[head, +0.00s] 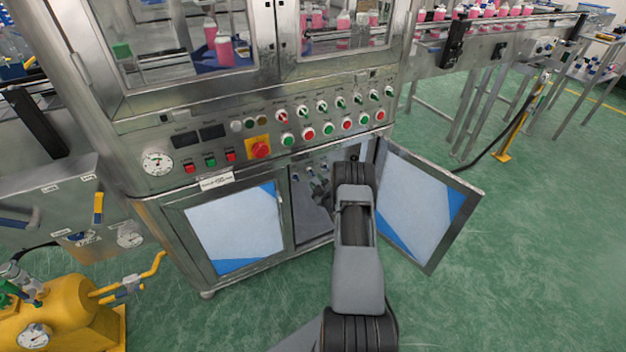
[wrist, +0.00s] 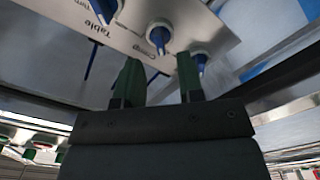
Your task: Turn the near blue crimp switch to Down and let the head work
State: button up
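In the wrist view, a blue switch (wrist: 158,36) sits on a pale panel, with lettering beside it that seems to read "Crimp". A second blue switch (wrist: 200,58) is to its right, and a third blue switch (wrist: 104,9) is at the upper left near "Table". I cannot tell which is the near crimp switch, or read Down. My gripper (wrist: 157,70) is open, its two green fingers apart, with the middle switch just beyond the gap. In the head view, small switches (head: 311,171) show inside the open cabinet; my arm hides the gripper tips.
The right cabinet door (head: 415,205) stands open beside my arm; the left door (head: 235,228) is shut. Above are rows of buttons and a red emergency stop (head: 260,150). A yellow tank (head: 75,310) stands at lower left. Green floor is clear at right.

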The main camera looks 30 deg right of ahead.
aim_at(312, 175)
jog(key=shift+w+d+b, duration=0.15)
jog(key=shift+w, duration=0.8)
jog(key=shift+w+d+b, duration=0.1)
jog(key=shift+w+b, duration=0.05)
jog(key=shift+w, duration=0.75)
jog(key=shift+c, duration=0.4)
grip_shut()
jog(key=shift+a, duration=0.15)
